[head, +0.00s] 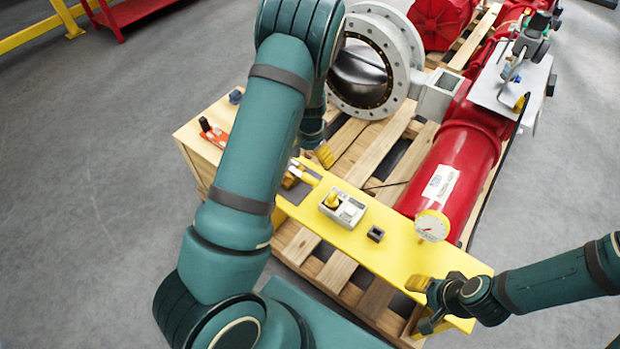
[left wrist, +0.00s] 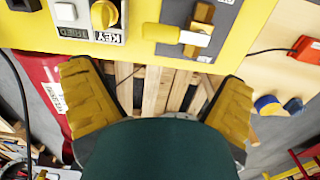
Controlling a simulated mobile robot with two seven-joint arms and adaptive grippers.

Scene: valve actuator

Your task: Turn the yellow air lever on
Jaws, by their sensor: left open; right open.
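The yellow air lever (head: 302,176) sits on a grey plate at the left part of the yellow panel (head: 385,255), partly hidden by my left arm in the head view. My right gripper (head: 425,303) is open by the panel's right end.
A key switch box with a yellow knob (head: 343,208) and a small black box (head: 375,234) stand on the panel. A gauge (head: 432,225) is beside the red cylinder (head: 465,160). A wooden board with orange-red items (head: 213,133) lies left; pallet slats (head: 375,155) lie behind.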

